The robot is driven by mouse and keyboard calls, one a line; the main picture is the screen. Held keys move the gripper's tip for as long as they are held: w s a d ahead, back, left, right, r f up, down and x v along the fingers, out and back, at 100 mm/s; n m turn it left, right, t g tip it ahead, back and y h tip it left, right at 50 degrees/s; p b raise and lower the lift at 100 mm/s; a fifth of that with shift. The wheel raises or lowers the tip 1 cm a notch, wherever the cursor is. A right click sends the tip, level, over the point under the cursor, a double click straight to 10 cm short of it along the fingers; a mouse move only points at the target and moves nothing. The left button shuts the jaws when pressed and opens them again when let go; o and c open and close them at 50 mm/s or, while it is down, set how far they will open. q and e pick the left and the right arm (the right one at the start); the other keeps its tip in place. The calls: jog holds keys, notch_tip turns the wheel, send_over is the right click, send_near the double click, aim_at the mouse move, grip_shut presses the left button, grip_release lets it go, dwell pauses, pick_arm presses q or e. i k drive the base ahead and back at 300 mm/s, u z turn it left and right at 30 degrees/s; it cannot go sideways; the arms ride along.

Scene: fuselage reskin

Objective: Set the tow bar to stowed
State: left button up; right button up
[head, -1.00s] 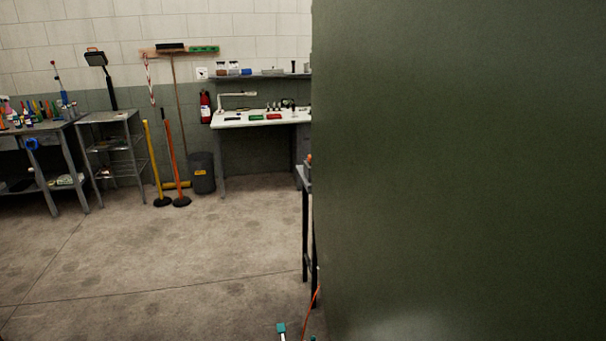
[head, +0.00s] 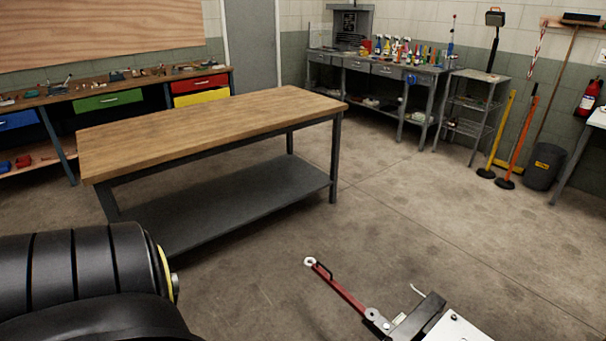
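The tow bar (head: 340,287) is a red bar low over the floor at the bottom centre of the head view. It reaches out to the upper left from a hinge at the front of a grey and white cart (head: 452,328). A pale ring (head: 310,262) is at its far end, with a small black loop (head: 323,270) beside it. The bar looks lowered rather than upright. Most of the cart is cut off by the bottom edge. Neither of my grippers is in view.
A wood-topped workbench (head: 215,122) stands left of centre. A large black grooved body (head: 75,265) with a yellow ring fills the lower left; I cannot tell what it is. Posts (head: 520,140) and a bin (head: 544,166) stand far right. Floor (head: 420,215) beyond the tow bar is clear.

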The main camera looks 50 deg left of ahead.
aim_at(340, 290)
jog(key=u, duration=0.2)
jog(key=k, duration=0.6)
jog(key=u, duration=1.2)
jog(key=i, duration=1.2)
jog(key=z, duration=0.35)
